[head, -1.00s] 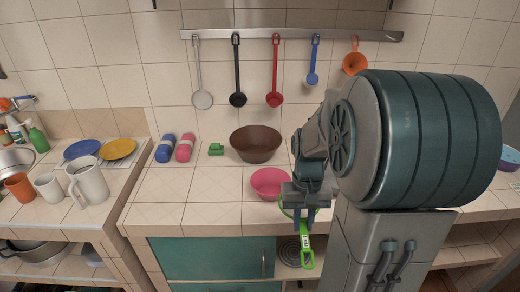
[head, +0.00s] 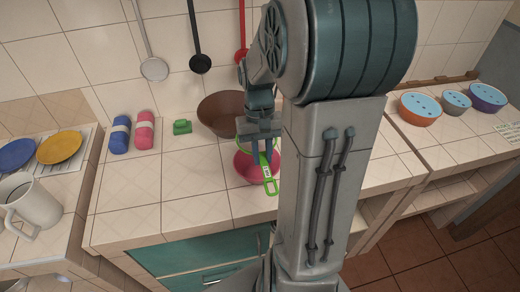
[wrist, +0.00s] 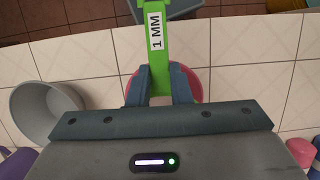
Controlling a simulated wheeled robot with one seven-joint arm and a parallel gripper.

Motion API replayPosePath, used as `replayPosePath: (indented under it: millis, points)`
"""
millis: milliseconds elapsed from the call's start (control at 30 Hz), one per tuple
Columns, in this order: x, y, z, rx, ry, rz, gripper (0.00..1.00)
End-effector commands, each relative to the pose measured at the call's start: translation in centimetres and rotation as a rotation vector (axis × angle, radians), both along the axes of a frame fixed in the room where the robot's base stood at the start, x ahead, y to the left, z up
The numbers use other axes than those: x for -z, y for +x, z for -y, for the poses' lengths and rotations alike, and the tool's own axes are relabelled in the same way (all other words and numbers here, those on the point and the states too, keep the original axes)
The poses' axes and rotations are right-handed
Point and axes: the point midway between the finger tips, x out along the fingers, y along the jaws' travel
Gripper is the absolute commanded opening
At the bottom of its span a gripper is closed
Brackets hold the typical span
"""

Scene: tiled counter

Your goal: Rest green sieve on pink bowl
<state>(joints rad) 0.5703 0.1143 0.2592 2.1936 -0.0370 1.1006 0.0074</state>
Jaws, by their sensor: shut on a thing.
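The green sieve's handle (head: 270,185) slants down toward the counter's front edge. In the wrist view the handle (wrist: 155,50) bears a "1 MM" label. My gripper (head: 262,157) is shut on the sieve; its fingers (wrist: 158,88) pinch the handle. A bit of green rim shows beside the gripper, while most of the sieve's basket is hidden. The pink bowl (head: 242,167) stands on the counter under and behind my gripper, partly covered. Its pink side also shows behind the fingers in the wrist view (wrist: 195,82). I cannot tell whether sieve and bowl touch.
A brown bowl (head: 218,113) stands behind the pink one. A green block (head: 182,127) and blue and pink rolls (head: 119,135) lie to the left. A grey bowl (wrist: 45,108) is at left in the wrist view. The counter's left-front part is clear.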

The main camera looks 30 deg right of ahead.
Motion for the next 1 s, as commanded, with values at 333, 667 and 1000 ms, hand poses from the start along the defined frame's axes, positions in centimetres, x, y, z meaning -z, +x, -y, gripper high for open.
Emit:
replayPosePath:
  millis: [333,667,1000]
  points:
    - [2.9,0.0,0.1,0.002,0.001,-0.001,0.00]
    - [5.5,0.0,0.1,0.002,0.001,-0.001,0.00]
    - [8.0,0.0,0.1,0.003,0.000,-0.001,0.00]
